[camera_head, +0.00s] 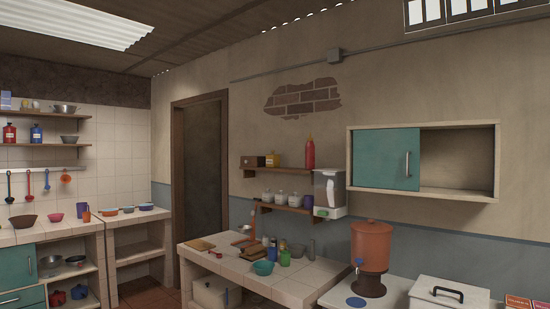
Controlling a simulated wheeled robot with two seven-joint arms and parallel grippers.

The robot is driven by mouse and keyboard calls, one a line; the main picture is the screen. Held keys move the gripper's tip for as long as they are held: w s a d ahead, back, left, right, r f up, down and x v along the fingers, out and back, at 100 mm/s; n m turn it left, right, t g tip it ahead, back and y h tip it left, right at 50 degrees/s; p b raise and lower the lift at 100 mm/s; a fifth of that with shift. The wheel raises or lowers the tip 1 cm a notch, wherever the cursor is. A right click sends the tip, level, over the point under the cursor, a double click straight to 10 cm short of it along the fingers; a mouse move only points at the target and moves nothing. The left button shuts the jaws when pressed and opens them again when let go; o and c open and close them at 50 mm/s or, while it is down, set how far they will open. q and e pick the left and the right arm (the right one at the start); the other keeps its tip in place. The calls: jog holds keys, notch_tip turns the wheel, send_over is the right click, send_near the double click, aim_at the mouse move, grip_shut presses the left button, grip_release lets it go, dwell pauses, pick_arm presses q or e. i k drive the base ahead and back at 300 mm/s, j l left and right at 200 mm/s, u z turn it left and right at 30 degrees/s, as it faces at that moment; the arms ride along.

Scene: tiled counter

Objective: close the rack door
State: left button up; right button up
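A wooden wall rack (458,196) hangs on the wall at the right. Its teal door (382,160) covers the left half of the front and has a pale vertical handle (407,164) near its right edge. The right half is open, and the visible interior (457,160) looks empty. What lies behind the door is hidden. Neither of my grippers shows in the head view.
Below the rack stand an orange-brown dispenser (371,250) and a white lidded box (448,296). A wall dispenser (328,190) hangs left of the rack. A tiled counter (210,262) holds bottles and bowls. The wall right below the rack is bare.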

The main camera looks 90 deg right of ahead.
aim_at(384, 159)
jog(key=z, duration=3.45)
jog(key=i+l, duration=0.1)
jog(key=i, duration=0.2)
jog(key=z, duration=0.05)
